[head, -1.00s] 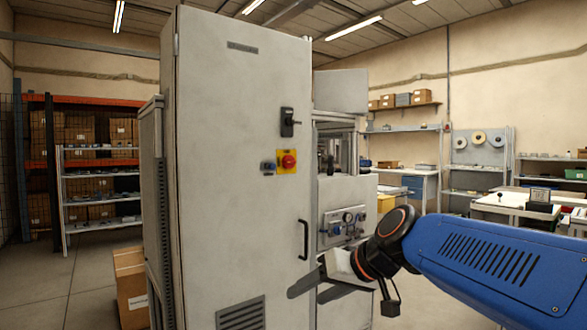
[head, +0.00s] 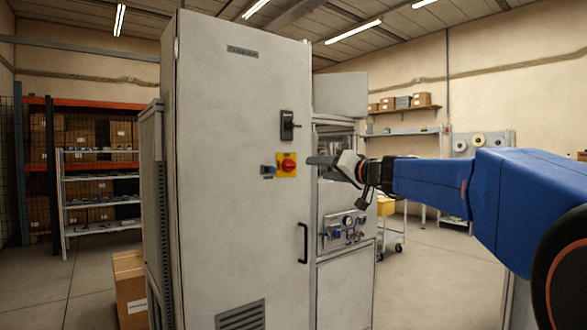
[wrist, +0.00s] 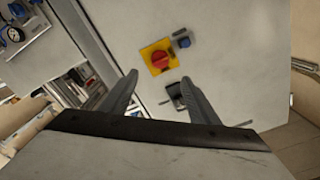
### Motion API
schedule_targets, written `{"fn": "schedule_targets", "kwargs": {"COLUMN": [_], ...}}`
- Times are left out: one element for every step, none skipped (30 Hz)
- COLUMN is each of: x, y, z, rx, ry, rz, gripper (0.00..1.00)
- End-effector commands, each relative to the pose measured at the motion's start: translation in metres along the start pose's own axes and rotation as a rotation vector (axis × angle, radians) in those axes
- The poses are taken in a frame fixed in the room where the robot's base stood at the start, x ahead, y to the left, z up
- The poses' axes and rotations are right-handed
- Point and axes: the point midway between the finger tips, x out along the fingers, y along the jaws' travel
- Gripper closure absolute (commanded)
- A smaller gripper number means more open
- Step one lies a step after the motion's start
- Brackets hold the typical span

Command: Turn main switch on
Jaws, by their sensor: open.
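A red rotary switch (head: 288,164) on a yellow plate (head: 280,171) sits on the grey cabinet door (head: 235,215). It also shows in the wrist view (wrist: 160,60), just beyond the fingertips. A black handle (head: 287,124) on a dark plate is above it; in the wrist view it (wrist: 176,95) lies between the fingers. A small blue knob (head: 267,170) is left of the yellow plate. My gripper (head: 312,160) is open and empty, just right of the red switch at about its height. In the wrist view my gripper (wrist: 158,76) points toward the door, apparently not touching it.
A vertical door handle (head: 303,243) is below the switches. Right of the cabinet is a machine with a gauge panel (head: 345,230). A cardboard box (head: 130,288) stands at the cabinet's left foot.

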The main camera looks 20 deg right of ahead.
Motion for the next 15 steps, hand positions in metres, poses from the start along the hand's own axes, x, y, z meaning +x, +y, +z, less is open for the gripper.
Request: {"fn": "schedule_targets", "kwargs": {"x": [0.011, 0.016, 0.023, 0.029, 0.034, 0.041, 0.046, 0.051, 0.058, 0.064, 0.069, 0.076, 0.081, 0.087, 0.094], "y": [-0.001, 0.000, 0.000, -0.001, -0.001, 0.000, 0.000, -0.001, -0.001, 0.000, 0.000, -0.001, -0.001, 0.000, 0.000], "z": [0.001, 0.001, 0.001, 0.002, 0.002, 0.002, 0.002, 0.002, 0.002, 0.002, 0.002, 0.002, 0.002, 0.002, 0.002], "rx": [0.001, 0.001, 0.001, 0.000, 0.000, 0.001, 0.001, 0.000, 0.000, 0.001, 0.001, 0.001, 0.001, 0.001, 0.001], "ry": [-0.003, -0.003, -0.003, -0.004, -0.004, -0.003, -0.004, -0.004, -0.004, -0.004, -0.004, -0.004, -0.004, -0.004, -0.004], "rz": [-0.003, -0.002, -0.002, -0.003, -0.002, -0.001, -0.002, -0.002, -0.002, -0.001, -0.001, -0.002, -0.002, -0.001, -0.001], "gripper": [0.45, 0.45, 0.45, 0.45, 0.45, 0.45, 0.45, 0.45, 0.45, 0.45, 0.45, 0.45, 0.45, 0.45, 0.45]}}
